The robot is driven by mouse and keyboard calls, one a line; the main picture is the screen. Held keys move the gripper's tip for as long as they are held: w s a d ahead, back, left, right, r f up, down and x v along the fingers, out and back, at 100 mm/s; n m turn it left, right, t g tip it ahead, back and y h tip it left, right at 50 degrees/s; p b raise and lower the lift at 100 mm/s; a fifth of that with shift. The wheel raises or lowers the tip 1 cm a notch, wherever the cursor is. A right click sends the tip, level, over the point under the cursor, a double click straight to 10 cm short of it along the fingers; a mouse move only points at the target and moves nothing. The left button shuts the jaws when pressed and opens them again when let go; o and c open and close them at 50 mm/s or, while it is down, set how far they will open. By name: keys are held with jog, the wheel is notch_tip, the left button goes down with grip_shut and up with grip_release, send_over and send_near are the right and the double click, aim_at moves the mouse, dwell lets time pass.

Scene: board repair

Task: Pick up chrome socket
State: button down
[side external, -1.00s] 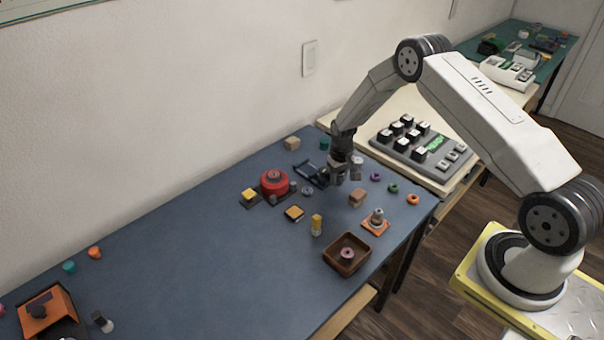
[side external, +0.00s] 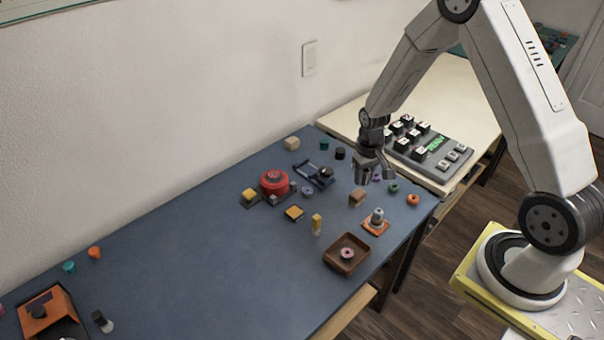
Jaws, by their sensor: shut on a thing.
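My gripper (side external: 373,177) is over the far right part of the blue table, in front of the keypad. It is shut on a small silvery thing between its fingers, which I take to be the chrome socket; the fingers mostly hide it. The gripper points down and seems to be a little above the table top, though the exact height is hard to tell.
Near the gripper lie a brown block (side external: 357,197), purple, green (side external: 393,188) and orange (side external: 413,199) rings, and a metal piece on an orange base (side external: 376,218). A brown tray (side external: 328,258) stands in front. The table's left middle is clear.

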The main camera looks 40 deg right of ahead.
jog(key=shift+s+a+r, duration=0.15)
jog(key=shift+s+r, duration=0.1)
jog(key=shift+s, duration=0.3)
jog(key=shift+s+a+r, duration=0.15)
jog(key=shift+s+r, duration=0.1)
jog(key=shift+s, duration=0.25)
jog(key=shift+s+a+r, duration=0.15)
jog(key=shift+s+r, duration=0.1)
jog(key=shift+s, duration=0.3)
jog(key=c, duration=1.1)
grip_release()
grip_shut()
jog(key=shift+w, duration=0.15)
